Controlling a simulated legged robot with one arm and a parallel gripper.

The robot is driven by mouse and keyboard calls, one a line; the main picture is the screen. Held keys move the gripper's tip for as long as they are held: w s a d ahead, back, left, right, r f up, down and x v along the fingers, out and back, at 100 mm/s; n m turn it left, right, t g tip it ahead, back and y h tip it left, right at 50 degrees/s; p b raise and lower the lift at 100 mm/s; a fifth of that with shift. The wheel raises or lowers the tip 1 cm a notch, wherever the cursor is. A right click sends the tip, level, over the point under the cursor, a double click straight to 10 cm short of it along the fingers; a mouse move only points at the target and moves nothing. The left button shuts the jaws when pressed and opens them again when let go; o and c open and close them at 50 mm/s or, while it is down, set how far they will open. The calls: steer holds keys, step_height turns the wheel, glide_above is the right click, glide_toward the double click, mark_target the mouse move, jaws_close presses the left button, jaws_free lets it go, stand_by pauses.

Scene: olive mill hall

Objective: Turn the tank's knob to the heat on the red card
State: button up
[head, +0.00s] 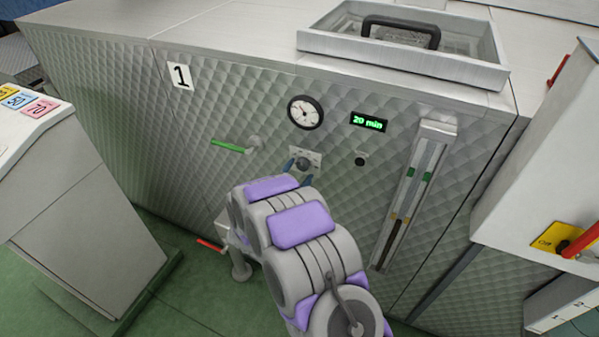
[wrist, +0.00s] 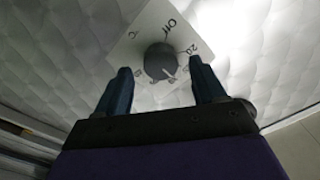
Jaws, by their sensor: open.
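The tank's knob (wrist: 160,61) is a dark round dial on a pale plate (wrist: 137,32) marked "Off", "°C" and "20", with other numbers partly hidden. Its pale pointer mark faces the lower right in the wrist view. My gripper (wrist: 160,80) is open, with one dark finger on each side of the knob; I cannot tell whether they touch it. In the head view the knob (head: 303,164) shows just beyond my gripper (head: 299,172). The red card (head: 40,108), pinkish-red and reading "70", lies on the stand at the left beside a blue card (head: 15,101).
The quilted metal tank (head: 120,105) carries a label "1", a round gauge (head: 305,112), a "20 min" display (head: 368,121), a green lever (head: 230,146) and a sight tube (head: 412,195). A red lever (head: 211,245) sits low. A cabinet (head: 545,165) stands close at right.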

steer(key=shift+x, duration=0.8)
steer(key=c, duration=1.1)
steer(key=shift+o, duration=0.2)
